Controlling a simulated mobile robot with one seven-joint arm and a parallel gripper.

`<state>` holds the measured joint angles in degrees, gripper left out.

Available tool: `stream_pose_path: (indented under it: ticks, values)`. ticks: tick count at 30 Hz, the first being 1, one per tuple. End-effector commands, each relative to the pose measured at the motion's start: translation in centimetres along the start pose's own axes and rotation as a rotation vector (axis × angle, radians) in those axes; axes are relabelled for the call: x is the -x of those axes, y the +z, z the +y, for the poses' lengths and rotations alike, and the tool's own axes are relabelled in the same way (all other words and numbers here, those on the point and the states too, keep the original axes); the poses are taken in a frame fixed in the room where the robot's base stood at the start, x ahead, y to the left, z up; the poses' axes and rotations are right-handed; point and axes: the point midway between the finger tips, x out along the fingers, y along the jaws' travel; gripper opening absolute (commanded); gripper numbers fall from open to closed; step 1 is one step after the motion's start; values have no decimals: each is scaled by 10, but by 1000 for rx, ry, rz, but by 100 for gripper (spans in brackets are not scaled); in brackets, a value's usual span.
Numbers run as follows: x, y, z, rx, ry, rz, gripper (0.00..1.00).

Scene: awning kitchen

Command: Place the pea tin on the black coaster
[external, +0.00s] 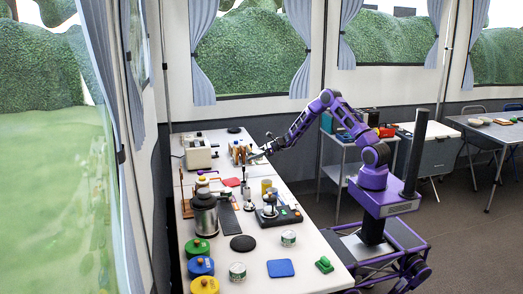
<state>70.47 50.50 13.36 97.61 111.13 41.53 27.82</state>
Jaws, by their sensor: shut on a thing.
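My gripper (266,149) is at the far end of the white table, just right of a holder with brown handles. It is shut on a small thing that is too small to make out. Two pale tins with green on them stand on the near part of the table, one right of centre (288,238) and one further left and nearer (237,271). Their labels cannot be read, so I cannot tell which is the pea tin. A round black coaster (243,243) lies flat between them, with nothing on it. Another dark disc (234,130) lies at the far end.
A blue square mat (281,268) and a green object (324,265) lie at the near right. Several coloured round containers (201,266) line the left edge. A dark metal pot (205,214) and a black scale-like device (278,215) stand mid-table. A grey trolley (340,169) stands behind my arm.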

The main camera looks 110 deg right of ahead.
Motion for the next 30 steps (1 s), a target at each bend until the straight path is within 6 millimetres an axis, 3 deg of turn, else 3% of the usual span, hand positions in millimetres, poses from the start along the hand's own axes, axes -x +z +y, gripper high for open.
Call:
stream_pose_path:
  ticks: [5,12,20,30]
  values:
    - [7,18,0,5,-1,-3,11]
    - [30,76,0,7,-1,-5,11]
    - [51,124,0,5,-1,-3,11]
    - [4,140,77,70,166,-14,11]
